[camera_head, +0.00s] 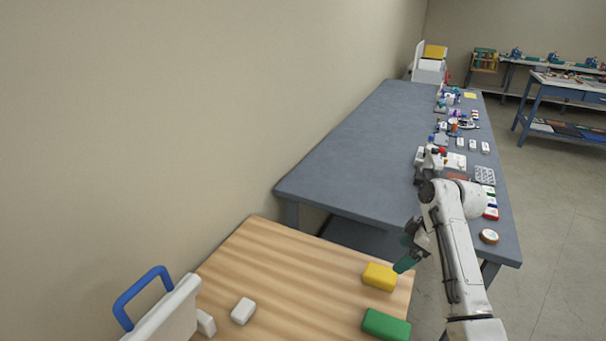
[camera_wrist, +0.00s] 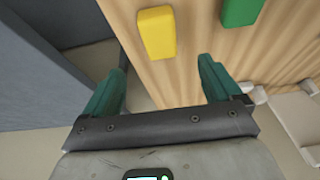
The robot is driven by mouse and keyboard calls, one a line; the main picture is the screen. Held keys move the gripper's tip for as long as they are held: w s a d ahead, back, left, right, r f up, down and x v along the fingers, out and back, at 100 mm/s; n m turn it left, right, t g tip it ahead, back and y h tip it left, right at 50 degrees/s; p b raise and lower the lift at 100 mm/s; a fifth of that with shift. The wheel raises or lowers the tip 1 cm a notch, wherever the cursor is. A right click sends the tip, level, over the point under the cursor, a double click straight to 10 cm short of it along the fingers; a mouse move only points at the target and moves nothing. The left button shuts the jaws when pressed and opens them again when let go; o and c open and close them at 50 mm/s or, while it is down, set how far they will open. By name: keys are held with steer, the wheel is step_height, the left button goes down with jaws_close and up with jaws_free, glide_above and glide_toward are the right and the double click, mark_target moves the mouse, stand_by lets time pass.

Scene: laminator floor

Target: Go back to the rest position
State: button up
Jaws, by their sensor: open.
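My gripper (camera_head: 406,258) hangs at the right edge of the wooden table (camera_head: 300,262), beside a yellow block (camera_head: 379,276). In the wrist view my gripper (camera_wrist: 160,84) has its two green fingers spread wide with nothing between them. The yellow block (camera_wrist: 157,32) lies beyond the fingertips there, and a green block (camera_wrist: 241,12) lies to its right. The green block (camera_head: 386,325) also shows near the front edge of the table in the head view. My white arm reaches up from the bottom right and bends over toward the table.
A white block (camera_head: 243,311) and a white machine with a blue handle (camera_head: 143,296) stand on the wooden table's left. A long grey bench (camera_head: 350,150) carries many small items along its right side. A blue workbench (camera_head: 560,100) stands far right. Floor on the right is clear.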

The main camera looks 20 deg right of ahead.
steer(key=s+a+f+m, duration=0.1)
steer(key=s+a+f, duration=0.1)
steer(key=a, duration=0.3)
steer(key=s+a+f+m, duration=0.1)
steer(key=s+a+f, duration=0.1)
steer(key=s+a, duration=0.2)
steer(key=s+a+f+m+h, duration=0.1)
steer(key=s+a+f+m, duration=0.1)
steer(key=a, duration=0.6)
steer(key=shift+s+a+f+t, duration=0.2)
steer(key=shift+s+f+t, duration=0.25)
steer(key=shift+s, duration=0.1)
steer(key=shift+m+h, duration=0.4)
steer(key=shift+m, duration=0.4)
steer(key=s+a, duration=0.1)
steer(key=s, duration=0.2)
steer(key=s+a, duration=0.1)
steer(key=shift+s+a+r, duration=0.15)
steer(key=shift+s+a, duration=0.2)
steer(key=shift+s, duration=0.05)
steer(key=s+f+m+g+h, duration=0.1)
steer(key=s+f+m+g, duration=0.1)
steer(key=s, duration=1.5)
steer(key=shift+s+f+m+g, duration=0.2)
steer(key=shift+f+m+g, duration=0.1)
steer(key=shift+f+g, duration=0.5)
steer(key=shift+w+a+f, duration=0.15)
